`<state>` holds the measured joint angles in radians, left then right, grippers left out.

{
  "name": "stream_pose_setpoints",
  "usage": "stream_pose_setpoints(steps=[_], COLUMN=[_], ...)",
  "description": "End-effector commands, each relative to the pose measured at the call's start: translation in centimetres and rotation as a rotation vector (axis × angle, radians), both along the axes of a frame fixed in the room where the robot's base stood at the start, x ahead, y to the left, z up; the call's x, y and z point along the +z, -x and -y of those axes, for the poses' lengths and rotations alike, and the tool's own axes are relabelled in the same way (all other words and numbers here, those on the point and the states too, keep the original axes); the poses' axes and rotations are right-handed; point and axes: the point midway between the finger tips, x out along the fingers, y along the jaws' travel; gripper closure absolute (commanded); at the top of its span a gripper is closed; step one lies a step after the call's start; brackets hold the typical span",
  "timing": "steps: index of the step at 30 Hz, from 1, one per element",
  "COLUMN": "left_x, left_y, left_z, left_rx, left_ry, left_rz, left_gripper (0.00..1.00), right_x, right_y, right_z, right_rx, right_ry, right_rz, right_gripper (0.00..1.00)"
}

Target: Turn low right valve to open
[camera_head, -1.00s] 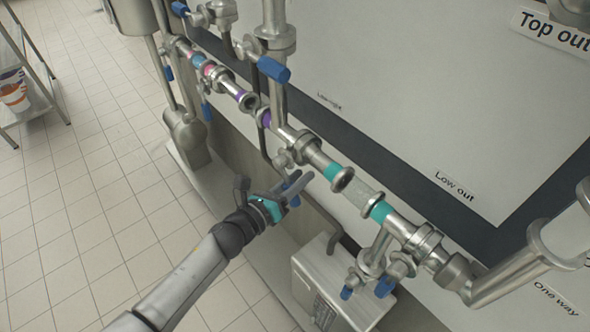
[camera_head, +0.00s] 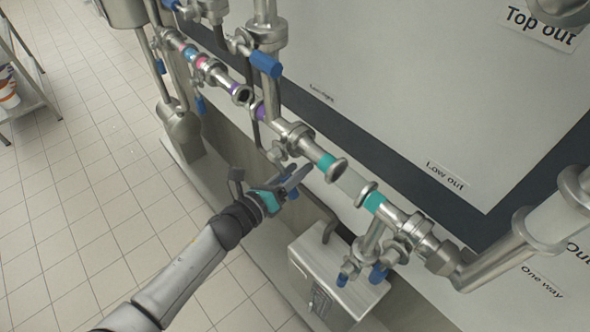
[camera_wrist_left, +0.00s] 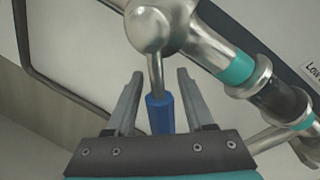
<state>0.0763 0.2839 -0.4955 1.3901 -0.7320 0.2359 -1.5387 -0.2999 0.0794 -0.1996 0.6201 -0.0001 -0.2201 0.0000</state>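A steel valve (camera_head: 277,154) hangs from the lower pipe, below the small, blurred label (camera_head: 321,91) that seems to read "Low right". Its blue handle (camera_wrist_left: 159,113) points down in the left wrist view, on a thin steel stem. My left gripper (camera_head: 295,176) is at this handle in the head view. In the left wrist view the fingers of my left gripper (camera_wrist_left: 159,75) stand apart, one on each side of the handle and stem, with gaps visible on both sides. In the head view the fingers partly hide the handle. My right gripper is not in view.
A steel box (camera_head: 335,275) stands below the pipe, right of my gripper. Other blue-handled valves hang at right (camera_head: 378,274) and above (camera_head: 265,64). The "Low out" label (camera_head: 445,176) is on the panel. Tiled floor (camera_head: 75,190) at left is open.

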Motion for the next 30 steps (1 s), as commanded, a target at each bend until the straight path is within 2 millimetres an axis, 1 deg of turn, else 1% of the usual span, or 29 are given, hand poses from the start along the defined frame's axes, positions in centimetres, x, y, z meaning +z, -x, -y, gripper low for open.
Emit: stream_pose_setpoints(steps=[1, 2, 10, 14, 17, 30], left_x=[0.0, 0.0, 0.0, 0.0, 0.2, 1.1], left_y=[0.0, 0.0, 0.1, 0.8, 2.0, 8.5], left_z=[0.0, 0.0, -0.1, -0.6, -1.4, -6.1], left_rx=[0.000, 0.000, 0.001, 0.001, 0.001, 0.000], left_ry=[0.000, -0.001, -0.001, -0.001, -0.003, -0.003], left_rz=[0.000, 0.001, 0.000, -0.002, -0.002, -0.002], left_gripper=[0.40, 0.37, 0.37, 0.37, 0.37, 0.37], right_x=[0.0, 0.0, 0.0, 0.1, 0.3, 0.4], right_y=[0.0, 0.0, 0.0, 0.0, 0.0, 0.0], right_z=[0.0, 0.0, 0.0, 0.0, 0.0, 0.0], right_rx=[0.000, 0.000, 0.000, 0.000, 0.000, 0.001], right_ry=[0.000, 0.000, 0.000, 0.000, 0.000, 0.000], right_rz=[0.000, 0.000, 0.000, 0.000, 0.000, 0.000], right_gripper=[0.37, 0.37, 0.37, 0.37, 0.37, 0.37])
